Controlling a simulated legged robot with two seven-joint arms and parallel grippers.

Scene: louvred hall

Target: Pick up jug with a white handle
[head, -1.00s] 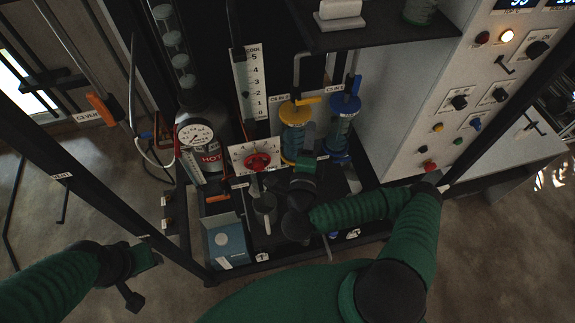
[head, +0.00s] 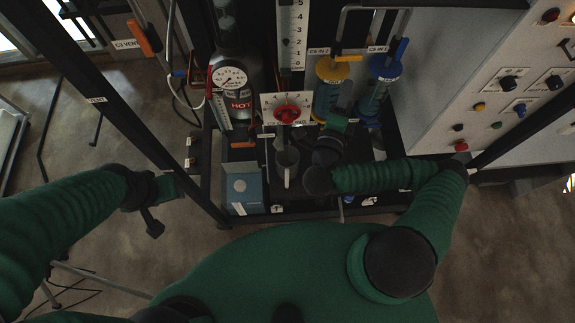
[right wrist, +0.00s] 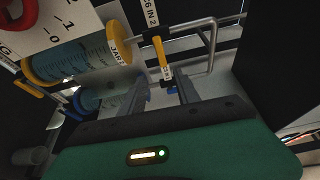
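A small grey jug with a pale handle (head: 287,160) stands on the dark rig base, in front of the red dial. The handle faces me. A grey cup-like shape (right wrist: 32,156), perhaps the same jug, shows dimly at lower left in the right wrist view. My right gripper (head: 346,90) is to the right of the jug and apart from it, near the yellow-capped and blue-capped cylinders. In the right wrist view its two fingers (right wrist: 163,88) stand apart with nothing between them. My left gripper (head: 152,215) hangs left of the rig; its fingers are unclear.
A blue box (head: 243,190) stands left of the jug. Behind are a red dial panel (head: 287,109), a HOT vessel with a gauge (head: 231,78), a yellow-capped cylinder (head: 331,87) and a blue-capped cylinder (head: 378,88). A black post (head: 105,105) crosses the left side.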

